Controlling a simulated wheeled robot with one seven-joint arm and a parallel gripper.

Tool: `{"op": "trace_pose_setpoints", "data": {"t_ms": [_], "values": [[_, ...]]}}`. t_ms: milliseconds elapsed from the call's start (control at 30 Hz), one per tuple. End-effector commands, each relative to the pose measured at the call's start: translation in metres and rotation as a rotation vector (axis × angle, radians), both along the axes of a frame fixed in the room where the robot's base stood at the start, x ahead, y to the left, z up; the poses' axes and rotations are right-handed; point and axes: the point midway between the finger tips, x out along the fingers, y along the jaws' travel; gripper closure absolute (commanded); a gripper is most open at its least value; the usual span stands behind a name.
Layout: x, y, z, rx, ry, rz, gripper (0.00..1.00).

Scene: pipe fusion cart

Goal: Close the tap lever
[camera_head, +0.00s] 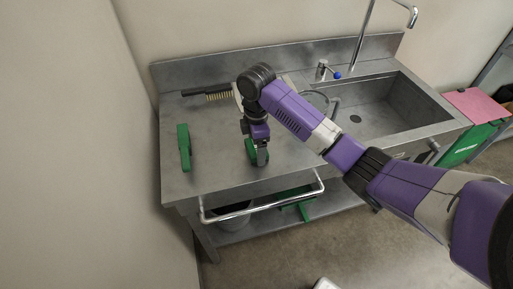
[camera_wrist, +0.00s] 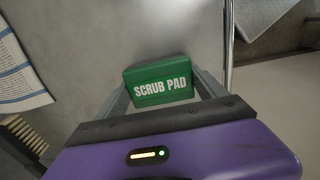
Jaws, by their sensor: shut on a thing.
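The tap (camera_head: 321,70) stands at the back of the steel counter, with a small blue-tipped lever (camera_head: 337,75) pointing right. The curved spout (camera_head: 385,12) rises over the sink. Whether the lever is open or closed cannot be told at this size, and no water is visible. My gripper (camera_head: 258,154) is low over the counter's front middle, well left of and in front of the tap. It is shut on a green block labelled "SCRUB PAD" (camera_wrist: 160,82), held between the two fingers. The tap is outside the wrist view.
A dark-handled brush (camera_head: 205,92) lies at the back left, and a green tool (camera_head: 184,147) at the left. The sink basin (camera_head: 385,98) is at the right. A front rail (camera_head: 262,205) runs along the counter.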

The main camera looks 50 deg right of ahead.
Motion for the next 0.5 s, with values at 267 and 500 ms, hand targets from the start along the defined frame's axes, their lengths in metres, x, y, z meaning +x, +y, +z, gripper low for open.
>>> {"op": "trace_pose_setpoints", "data": {"t_ms": [267, 500], "values": [[0.001, 0.0, 0.03, -0.001, -0.004, 0.002, 0.65], [0.001, -0.003, 0.101, -0.008, -0.003, 0.001, 0.65]]}}
